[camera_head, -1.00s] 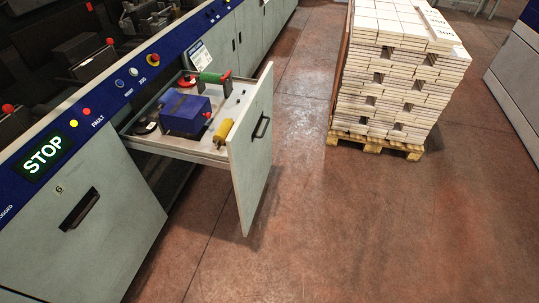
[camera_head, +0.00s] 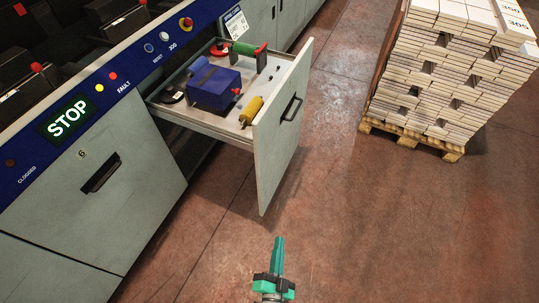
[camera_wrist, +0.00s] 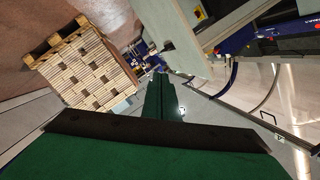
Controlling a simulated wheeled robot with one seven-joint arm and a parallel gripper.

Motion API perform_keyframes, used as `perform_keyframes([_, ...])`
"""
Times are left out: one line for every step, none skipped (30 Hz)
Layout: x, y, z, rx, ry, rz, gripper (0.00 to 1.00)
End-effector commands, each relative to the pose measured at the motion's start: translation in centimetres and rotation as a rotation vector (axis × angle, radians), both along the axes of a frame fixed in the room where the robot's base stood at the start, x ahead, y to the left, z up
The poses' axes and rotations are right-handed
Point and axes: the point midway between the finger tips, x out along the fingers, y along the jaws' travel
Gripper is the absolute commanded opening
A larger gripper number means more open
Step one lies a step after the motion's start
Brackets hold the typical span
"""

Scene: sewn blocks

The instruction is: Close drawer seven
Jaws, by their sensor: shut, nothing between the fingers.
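An open drawer stands out from the machine, its pale grey front panel (camera_head: 272,145) facing right with a black handle (camera_head: 291,109). Its number cannot be read.
A closed compartment marked 6 (camera_head: 105,190) is left of the drawer, below a blue control strip with a STOP display (camera_head: 68,119). A pallet of stacked blocks (camera_head: 445,75) stands at the right. The reddish floor (camera_head: 370,210) between is clear.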

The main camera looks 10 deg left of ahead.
Motion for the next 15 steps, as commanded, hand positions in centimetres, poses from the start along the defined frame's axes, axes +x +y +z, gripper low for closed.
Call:
perform_keyframes([2.2,0.3,-0.7,0.059,-0.017,-0.004,0.00])
perform_keyframes([3.4,0.4,-1.1,0.101,-0.024,-0.008,0.00])
perform_keyframes([5.0,0.6,-1.7,0.153,-0.034,-0.014,0.00])
perform_keyframes([6.2,0.8,-2.0,0.193,-0.041,-0.019,0.00])
perform_keyframes([7.4,0.9,-2.4,0.232,-0.047,-0.022,0.00])
perform_keyframes([9.1,1.2,-2.8,0.285,-0.055,-0.027,0.00])
perform_keyframes([10.3,1.4,-3.1,0.324,-0.061,-0.029,0.00])
perform_keyframes([11.6,1.6,-3.4,0.364,-0.066,-0.033,0.00])
perform_keyframes([13.3,1.8,-3.7,0.418,-0.074,-0.038,0.00])
perform_keyframes([14.6,2.0,-3.8,0.456,-0.080,-0.042,0.00])
perform_keyframes([15.8,2.2,-3.9,0.496,-0.086,-0.046,0.00])
perform_keyframes([17.5,2.5,-4.0,0.546,-0.092,-0.051,0.00])
perform_keyframes([18.6,2.7,-4.1,0.582,-0.096,-0.053,0.00])
perform_keyframes([19.8,2.9,-4.2,0.615,-0.099,-0.057,0.00])
perform_keyframes([21.2,3.2,-4.2,0.659,-0.104,-0.061,0.00])
